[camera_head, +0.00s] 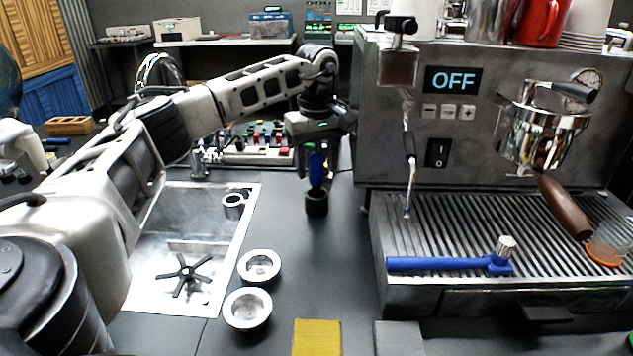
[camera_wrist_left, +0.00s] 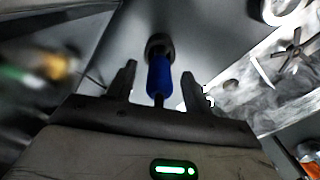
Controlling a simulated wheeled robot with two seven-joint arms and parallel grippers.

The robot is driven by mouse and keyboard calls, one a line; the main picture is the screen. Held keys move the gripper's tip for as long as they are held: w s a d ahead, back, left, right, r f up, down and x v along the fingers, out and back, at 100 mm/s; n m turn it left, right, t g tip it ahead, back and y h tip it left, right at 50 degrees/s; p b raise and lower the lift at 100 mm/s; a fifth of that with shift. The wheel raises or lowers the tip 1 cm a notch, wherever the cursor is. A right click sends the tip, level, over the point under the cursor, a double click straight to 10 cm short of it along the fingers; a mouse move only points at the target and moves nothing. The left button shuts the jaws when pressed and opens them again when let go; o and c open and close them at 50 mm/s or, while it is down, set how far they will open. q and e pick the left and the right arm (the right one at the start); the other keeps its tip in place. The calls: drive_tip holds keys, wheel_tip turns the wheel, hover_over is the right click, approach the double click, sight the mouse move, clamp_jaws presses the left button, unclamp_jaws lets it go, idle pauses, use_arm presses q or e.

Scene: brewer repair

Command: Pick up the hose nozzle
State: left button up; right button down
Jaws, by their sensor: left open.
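The hose nozzle (camera_head: 317,172) has a blue body and a dark round lower end, and stands upright on the dark counter left of the coffee machine. My left gripper (camera_head: 318,150) is above it, pointing down. In the left wrist view the nozzle (camera_wrist_left: 159,75) lies between the two spread fingers of my left gripper (camera_wrist_left: 158,80), with a gap on each side. The gripper is open and holds nothing. In the head view the fingers partly hide the nozzle's top. My right gripper is not in view.
The coffee machine (camera_head: 385,140) reads OFF, and a blue-handled tool (camera_head: 440,264) lies on its drip tray. The sink (camera_head: 205,215) is at left, with two metal baskets (camera_head: 247,308) beside it. A yellow block (camera_head: 317,338) lies at the front. Counter around the nozzle is clear.

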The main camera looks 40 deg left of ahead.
use_arm(q)
drive_tip(key=shift+f, duration=1.15)
clamp_jaws()
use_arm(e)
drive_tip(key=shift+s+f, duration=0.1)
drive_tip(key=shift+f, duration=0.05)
